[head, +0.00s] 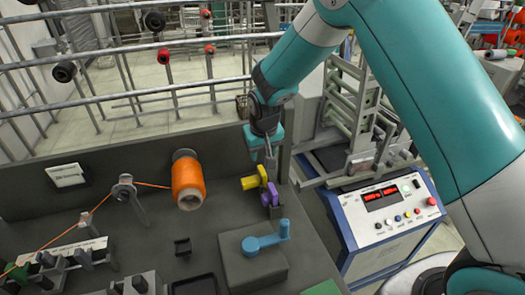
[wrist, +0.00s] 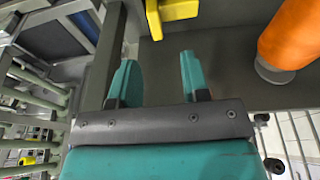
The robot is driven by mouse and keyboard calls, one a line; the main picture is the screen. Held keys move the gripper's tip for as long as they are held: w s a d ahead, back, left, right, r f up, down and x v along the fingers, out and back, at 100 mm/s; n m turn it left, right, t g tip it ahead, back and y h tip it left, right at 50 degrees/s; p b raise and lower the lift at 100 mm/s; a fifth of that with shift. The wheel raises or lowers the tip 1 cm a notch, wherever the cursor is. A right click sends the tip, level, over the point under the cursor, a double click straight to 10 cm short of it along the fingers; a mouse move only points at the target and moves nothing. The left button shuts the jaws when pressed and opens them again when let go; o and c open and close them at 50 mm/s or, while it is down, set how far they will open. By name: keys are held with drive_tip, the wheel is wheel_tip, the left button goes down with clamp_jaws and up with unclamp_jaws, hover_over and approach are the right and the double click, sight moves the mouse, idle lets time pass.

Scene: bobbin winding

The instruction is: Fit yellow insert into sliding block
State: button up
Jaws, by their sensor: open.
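The yellow insert (head: 251,183) sits near the back right of the dark machine bench, against the left side of a purple block (head: 270,194), possibly the sliding block. How deeply the two fit together I cannot tell.
An orange thread bobbin (head: 187,180) stands left of the insert; it also shows in the wrist view (wrist: 291,37). A blue crank (head: 266,237) on a grey box is in front. A control panel (head: 388,208) stands right, beyond the bench's raised edge. Orange thread runs left through a guide (head: 125,190).

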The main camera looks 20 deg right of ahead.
sight(262, 171)
drive_tip(key=b+x, duration=0.2)
drive_tip(key=x, duration=0.1)
drive_tip(key=b+x, duration=0.2)
drive_tip(key=x, duration=0.2)
drive_tip(key=b+x, duration=0.2)
drive_tip(key=x, duration=0.2)
drive_tip(key=shift+w+d+r, duration=0.1)
drive_tip(key=shift+w+d, duration=0.2)
drive_tip(key=shift+d, duration=0.05)
clamp_jaws()
drive_tip(key=shift+w+r+p+v, duration=0.1)
drive_tip(key=shift+w+p+v, duration=0.2)
drive_tip(key=shift+p+v, duration=0.7)
drive_tip(key=shift+w+r+p+v, duration=0.1)
drive_tip(key=shift+w+p+v, duration=0.2)
drive_tip(key=shift+p+v, duration=0.75)
drive_tip(key=shift+w+p+v, duration=0.3)
drive_tip(key=shift+p+v, duration=0.1)
drive_tip(key=shift+v, duration=1.2)
